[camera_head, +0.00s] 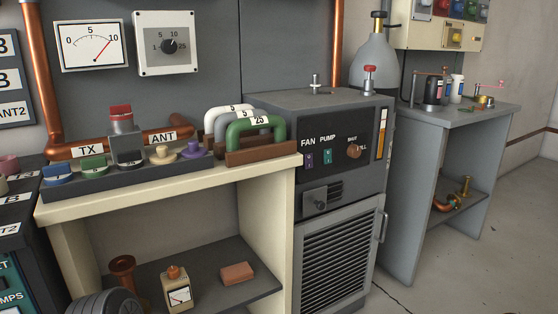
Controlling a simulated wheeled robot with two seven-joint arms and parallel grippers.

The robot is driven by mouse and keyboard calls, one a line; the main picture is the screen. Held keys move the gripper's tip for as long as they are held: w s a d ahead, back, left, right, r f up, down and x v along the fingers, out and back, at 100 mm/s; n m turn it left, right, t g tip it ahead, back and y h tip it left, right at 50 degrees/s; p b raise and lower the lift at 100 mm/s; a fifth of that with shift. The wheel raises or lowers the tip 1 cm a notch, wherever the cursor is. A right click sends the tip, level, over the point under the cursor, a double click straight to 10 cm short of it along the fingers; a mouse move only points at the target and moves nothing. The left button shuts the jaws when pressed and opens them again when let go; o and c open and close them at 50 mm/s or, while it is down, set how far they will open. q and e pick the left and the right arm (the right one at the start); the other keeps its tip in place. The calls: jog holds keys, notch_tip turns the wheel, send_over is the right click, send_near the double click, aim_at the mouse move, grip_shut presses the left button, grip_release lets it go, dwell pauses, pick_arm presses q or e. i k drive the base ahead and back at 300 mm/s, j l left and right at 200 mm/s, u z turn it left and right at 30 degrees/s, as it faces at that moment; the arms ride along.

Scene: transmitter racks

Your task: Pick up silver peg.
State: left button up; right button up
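A small silver peg-like fitting (315,83) with a crossbar stands upright on top of the grey cabinet (285,98), left of a red-topped fitting (369,80). It is the only plainly silver upright piece I can make out, and I cannot tell for sure that it is the peg. Neither of my grippers is in view.
A cream bench (168,188) on the left bears a dark rack (125,182) with coloured knobs and a red-topped block, plus white, grey and green handles (247,128). A grey table (464,117) stands at right; floor (490,255) is clear.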

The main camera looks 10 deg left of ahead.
aim_at(315, 78)
jog(key=i+l+z, duration=0.2)
jog(key=i+l, duration=0.15)
jog(key=i+l+z, duration=0.2)
jog(key=i, duration=0.4)
jog(key=i+l+z, duration=0.2)
jog(key=i, duration=0.3)
jog(key=l, duration=0.1)
